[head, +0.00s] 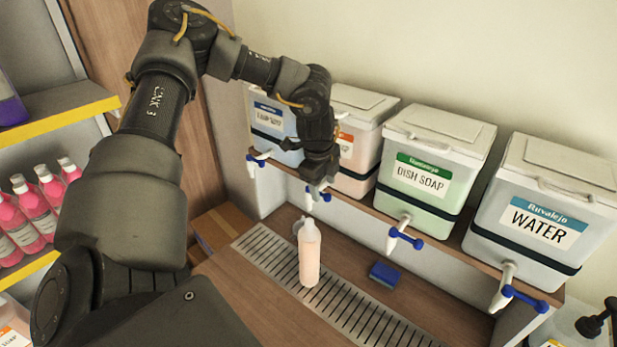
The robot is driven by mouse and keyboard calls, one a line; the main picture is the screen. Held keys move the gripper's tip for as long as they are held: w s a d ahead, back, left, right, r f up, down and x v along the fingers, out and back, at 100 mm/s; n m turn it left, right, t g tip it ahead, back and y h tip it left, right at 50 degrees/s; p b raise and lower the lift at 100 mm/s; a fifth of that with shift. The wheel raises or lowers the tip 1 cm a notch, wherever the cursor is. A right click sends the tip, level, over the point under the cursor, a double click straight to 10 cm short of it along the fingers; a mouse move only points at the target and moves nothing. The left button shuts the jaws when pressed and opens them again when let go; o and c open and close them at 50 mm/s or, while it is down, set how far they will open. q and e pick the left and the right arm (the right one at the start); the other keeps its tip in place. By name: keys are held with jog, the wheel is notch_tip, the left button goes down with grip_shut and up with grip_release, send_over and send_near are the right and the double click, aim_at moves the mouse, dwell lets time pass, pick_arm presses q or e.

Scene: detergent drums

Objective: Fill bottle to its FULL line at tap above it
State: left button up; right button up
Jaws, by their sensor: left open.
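A bottle (309,258) stands upright on the slotted drip grate, and it looks pale pink. I cannot make out a FULL line or a clear liquid level on it. My left gripper (318,188) is open above the bottle, at the tap of the drum with the orange label (346,136). The gripper hides most of that tap, so I cannot tell whether it touches the lever or whether liquid flows. My right gripper is not in view.
The DISH SOAP drum (428,172) and WATER drum (540,220) stand to the right, with blue-levered taps jutting out. A blue-labelled drum (270,118) is left. A blue block (384,275) lies beside the drip grate (350,312). Pink bottles (35,212) fill the left shelf.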

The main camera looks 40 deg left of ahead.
pick_arm(q)
jog(key=shift+s+r+p, duration=0.15)
jog(key=shift+r, duration=0.7)
jog(key=shift+s+r+p, duration=0.15)
jog(key=shift+r, duration=0.7)
jog(key=shift+d, duration=0.1)
jog(key=shift+r+b, duration=0.4)
jog(key=shift+r, duration=0.1)
notch_tip(320, 180, up, 10)
jog(key=s+b, duration=0.2)
jog(key=b, duration=0.2)
jog(key=shift+d+f, duration=0.15)
jog(key=shift+f, duration=0.05)
